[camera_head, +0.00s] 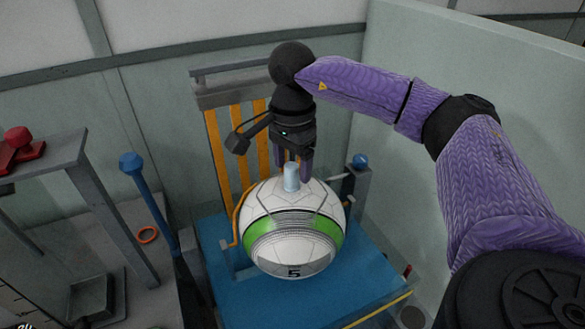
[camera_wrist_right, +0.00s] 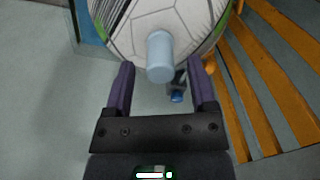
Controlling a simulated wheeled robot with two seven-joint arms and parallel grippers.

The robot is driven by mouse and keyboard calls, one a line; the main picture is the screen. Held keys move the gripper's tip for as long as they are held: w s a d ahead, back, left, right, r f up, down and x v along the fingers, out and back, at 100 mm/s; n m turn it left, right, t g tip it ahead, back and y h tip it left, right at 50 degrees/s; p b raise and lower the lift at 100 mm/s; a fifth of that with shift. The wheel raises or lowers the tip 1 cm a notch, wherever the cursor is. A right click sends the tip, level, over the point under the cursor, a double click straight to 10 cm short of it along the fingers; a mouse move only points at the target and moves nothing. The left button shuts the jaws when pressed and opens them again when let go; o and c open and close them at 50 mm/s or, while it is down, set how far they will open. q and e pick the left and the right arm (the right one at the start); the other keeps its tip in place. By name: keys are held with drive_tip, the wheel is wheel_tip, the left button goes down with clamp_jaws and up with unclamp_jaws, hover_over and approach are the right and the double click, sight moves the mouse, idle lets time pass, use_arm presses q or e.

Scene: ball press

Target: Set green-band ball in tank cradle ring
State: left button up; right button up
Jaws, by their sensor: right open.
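The green-band ball (camera_head: 295,228) is white with a green band, grey line patches and a "5" on its front. It rests on the blue seat (camera_head: 240,300). A pale blue cylindrical peg (camera_head: 291,177) stands up from its top. My right gripper (camera_head: 298,170) is open, pointing down at the top of the ball. In the right wrist view the ball (camera_wrist_right: 180,25) fills the top, and the peg (camera_wrist_right: 160,57) lies between the lines of the two finger tips, not gripped. I cannot make out a cradle ring; the ball hides the seat under it. My left gripper is not in view.
Orange slats (camera_head: 235,150) stand behind the ball. A blue-knobbed lever (camera_head: 135,165) rises at left, beside a grey bench with an orange ring (camera_head: 147,235). A second blue knob (camera_head: 360,161) is close at right. Pale walls close off the back and right.

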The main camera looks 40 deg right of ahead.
wheel_tip(320, 180, up, 10)
drive_tip(key=p, duration=0.2)
drive_tip(key=shift+r, duration=0.1)
idle(0.8)
